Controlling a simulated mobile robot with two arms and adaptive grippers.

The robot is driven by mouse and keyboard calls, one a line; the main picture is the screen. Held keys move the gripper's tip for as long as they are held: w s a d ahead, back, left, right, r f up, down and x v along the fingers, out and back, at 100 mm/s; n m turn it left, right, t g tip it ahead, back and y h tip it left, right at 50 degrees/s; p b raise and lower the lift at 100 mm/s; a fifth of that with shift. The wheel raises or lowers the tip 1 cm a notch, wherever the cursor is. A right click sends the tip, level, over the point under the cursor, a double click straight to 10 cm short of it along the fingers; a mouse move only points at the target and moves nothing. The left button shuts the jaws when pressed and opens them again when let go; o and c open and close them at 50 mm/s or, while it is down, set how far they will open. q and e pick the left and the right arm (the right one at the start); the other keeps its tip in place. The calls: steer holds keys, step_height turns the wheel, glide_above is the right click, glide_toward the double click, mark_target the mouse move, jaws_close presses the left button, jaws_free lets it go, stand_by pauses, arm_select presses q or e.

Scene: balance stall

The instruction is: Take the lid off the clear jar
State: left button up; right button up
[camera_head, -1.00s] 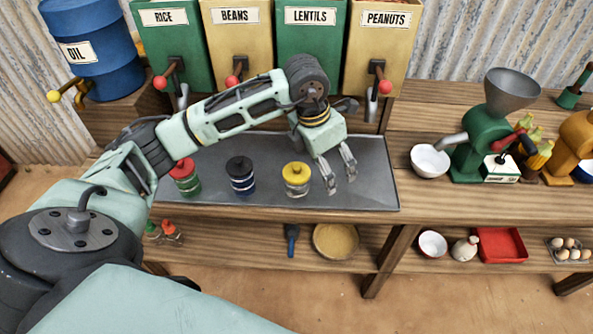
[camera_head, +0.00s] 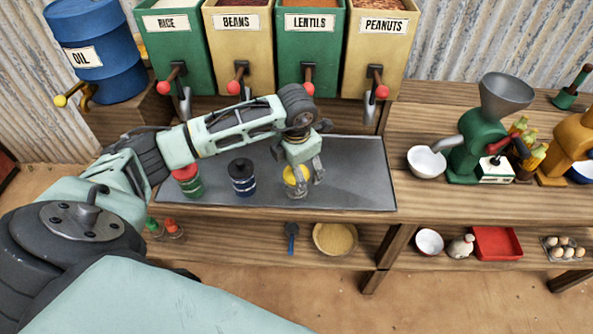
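A clear jar with a yellow lid (camera_head: 289,175) stands on the grey tray (camera_head: 352,180), at the right of a row of three jars. My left gripper (camera_head: 310,178) is at this jar's lid, its two fingers apart. One finger covers part of the lid and jar; the other is at the lid's right. I cannot tell whether they touch it. A blue jar with a black lid (camera_head: 242,177) stands to the left. My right gripper is not in view.
Dispensers with red-knobbed levers stand behind the tray, among them the lentils bin (camera_head: 310,45). The tray is clear to the right of the yellow-lidded jar. A white bowl (camera_head: 426,162) and a green grinder (camera_head: 477,150) stand on the right counter.

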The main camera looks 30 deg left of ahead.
arm_select(q)
steer(key=shift+s+d, duration=0.1)
steer(key=c, duration=1.2)
steer(key=shift+c, duration=0.5)
